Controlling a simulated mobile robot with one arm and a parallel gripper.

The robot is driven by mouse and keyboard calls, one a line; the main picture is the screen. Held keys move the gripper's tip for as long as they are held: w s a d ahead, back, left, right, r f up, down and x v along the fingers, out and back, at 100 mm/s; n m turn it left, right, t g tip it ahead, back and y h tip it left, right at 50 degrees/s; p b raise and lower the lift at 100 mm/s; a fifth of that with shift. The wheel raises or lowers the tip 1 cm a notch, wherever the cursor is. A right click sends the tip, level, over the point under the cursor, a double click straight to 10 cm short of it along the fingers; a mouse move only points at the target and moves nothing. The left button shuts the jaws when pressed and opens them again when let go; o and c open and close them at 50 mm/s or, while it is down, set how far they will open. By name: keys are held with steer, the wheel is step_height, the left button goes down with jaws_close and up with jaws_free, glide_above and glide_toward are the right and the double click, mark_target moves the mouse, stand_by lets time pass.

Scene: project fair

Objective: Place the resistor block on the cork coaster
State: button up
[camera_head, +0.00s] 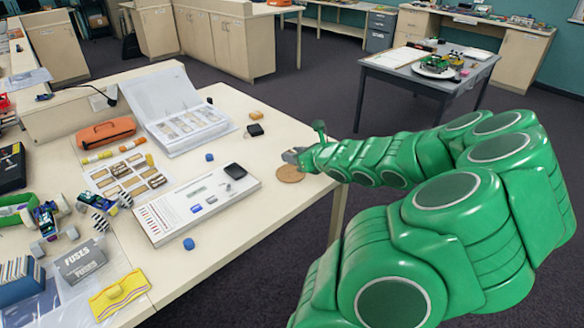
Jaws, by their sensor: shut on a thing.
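My gripper (293,156), at the end of my green arm, is above the far edge of the cork coaster (290,175), near the right edge of the long cream table. The coaster is a flat round brown disc, and its far part is partly covered by my gripper in this view. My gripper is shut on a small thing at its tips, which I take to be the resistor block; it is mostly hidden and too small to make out. I cannot tell whether it touches the coaster.
On the table (229,241), a white instrument panel (170,213) lies left of the coaster. An open binder (186,125), a small tan block (256,115) and a dark block (255,130) lie farther back. A grey table (388,66) stands apart at the back right.

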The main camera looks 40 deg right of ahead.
glide_above(292, 174)
steer(key=s, duration=0.1)
steer(key=f, duration=0.5)
steer(key=shift+a, duration=0.35)
steer(key=shift+w+d+f, duration=0.25)
steer(key=shift+w+f, duration=0.05)
steer(key=shift+f, duration=0.2)
steer(key=shift+w+d+f, duration=0.2)
steer(key=shift+w+f, duration=0.05)
steer(key=shift+f, duration=1.65)
steer(key=shift+f, duration=0.1)
steer(key=o, duration=1)
steer(key=shift+o, duration=0.2)
